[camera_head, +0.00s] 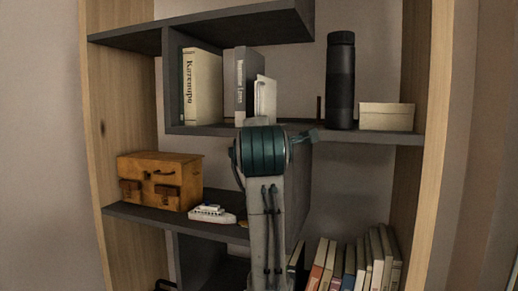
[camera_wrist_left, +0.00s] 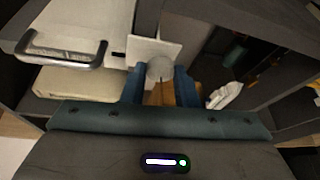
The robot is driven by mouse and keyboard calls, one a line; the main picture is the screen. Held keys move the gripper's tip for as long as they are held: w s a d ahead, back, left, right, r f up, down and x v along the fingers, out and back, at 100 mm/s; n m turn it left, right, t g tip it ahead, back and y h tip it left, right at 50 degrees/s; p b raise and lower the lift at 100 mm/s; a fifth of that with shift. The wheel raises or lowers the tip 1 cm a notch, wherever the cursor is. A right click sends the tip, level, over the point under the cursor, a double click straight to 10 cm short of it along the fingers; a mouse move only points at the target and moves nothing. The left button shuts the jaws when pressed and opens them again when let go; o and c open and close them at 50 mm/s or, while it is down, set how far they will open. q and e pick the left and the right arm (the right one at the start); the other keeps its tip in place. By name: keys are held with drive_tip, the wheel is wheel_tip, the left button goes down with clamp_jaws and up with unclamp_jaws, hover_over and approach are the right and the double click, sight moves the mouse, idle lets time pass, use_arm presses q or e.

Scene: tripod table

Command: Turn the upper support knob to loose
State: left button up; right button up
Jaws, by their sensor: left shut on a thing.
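In the left wrist view, the two blue fingers of my left gripper (camera_wrist_left: 160,78) stand on either side of a small round grey piece (camera_wrist_left: 160,68), which looks like a knob. The gripper is shut on it. A strip of light wood (camera_wrist_left: 163,93) shows just below it between the fingers. Whether this is the upper support knob, and which way it is turned, I cannot tell. In the head view one of my arms stands upright in the middle, and the knob cannot be made out there. My right gripper is not in view.
A bookshelf (camera_head: 216,130) fills the head view. It holds upright books (camera_head: 200,88), a black cylinder (camera_head: 340,82), a cream box (camera_head: 386,117), a wooden chest (camera_head: 160,180) and a toy boat (camera_head: 212,215). A pale box with a metal handle (camera_wrist_left: 72,58) lies left of the fingers.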

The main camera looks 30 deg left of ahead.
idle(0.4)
use_arm(q)
drive_tip(key=o, duration=1)
drive_tip(key=b+v, duration=0.4)
drive_tip(key=v, duration=0.6)
drive_tip(key=shift+s+d+r+b, duration=0.1)
drive_tip(key=shift+s+d+b, duration=0.05)
drive_tip(key=shift+s+b, duration=0.15)
